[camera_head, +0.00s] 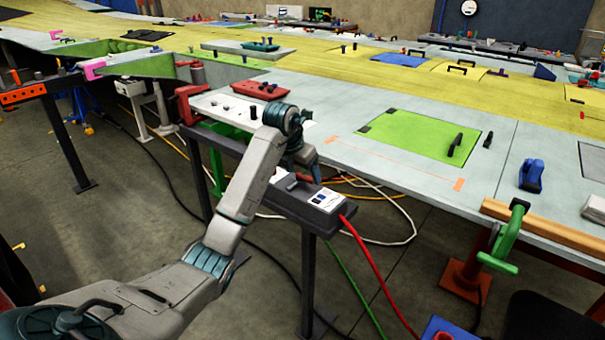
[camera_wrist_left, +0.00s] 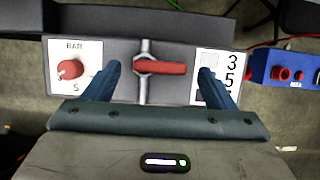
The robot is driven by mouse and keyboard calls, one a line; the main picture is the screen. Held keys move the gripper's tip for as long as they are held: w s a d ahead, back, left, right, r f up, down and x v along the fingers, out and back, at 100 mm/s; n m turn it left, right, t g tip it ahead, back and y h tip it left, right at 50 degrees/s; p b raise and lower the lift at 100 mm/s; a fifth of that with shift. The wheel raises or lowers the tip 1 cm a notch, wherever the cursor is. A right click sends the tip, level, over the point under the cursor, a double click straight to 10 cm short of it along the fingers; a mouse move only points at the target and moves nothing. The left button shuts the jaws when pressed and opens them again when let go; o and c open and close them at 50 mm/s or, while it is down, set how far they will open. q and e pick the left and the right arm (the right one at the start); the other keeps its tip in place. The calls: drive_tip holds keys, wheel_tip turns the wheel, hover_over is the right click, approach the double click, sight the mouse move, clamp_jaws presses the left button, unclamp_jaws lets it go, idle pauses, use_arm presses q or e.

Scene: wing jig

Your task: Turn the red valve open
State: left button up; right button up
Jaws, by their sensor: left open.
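The red valve (camera_wrist_left: 160,68) is a bar handle on a grey pipe fitting, seen in the left wrist view. The bar lies crosswise to the pipe. My left gripper (camera_wrist_left: 158,82) is open, with one blue finger on each side of the handle's ends and a gap to both. Its depth relative to the handle is hard to judge. In the head view my left gripper (camera_head: 304,168) points down over the dark panel box, and the arm and gripper hide most of the valve. My right gripper is not in view.
The panel box (camera_head: 284,205) stands on legs beside the large wing table. A red "BAR" knob (camera_wrist_left: 70,69) is left of the valve and a white number label (camera_wrist_left: 217,70) is right. A red hose (camera_head: 365,255) hangs from the box. A blue unit (camera_wrist_left: 284,70) sits farther right.

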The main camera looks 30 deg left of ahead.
use_arm(q)
drive_tip(key=shift+w+f, duration=0.1)
drive_tip(key=shift+f, duration=0.25)
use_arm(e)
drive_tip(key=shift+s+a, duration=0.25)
use_arm(q)
drive_tip(key=c, duration=1)
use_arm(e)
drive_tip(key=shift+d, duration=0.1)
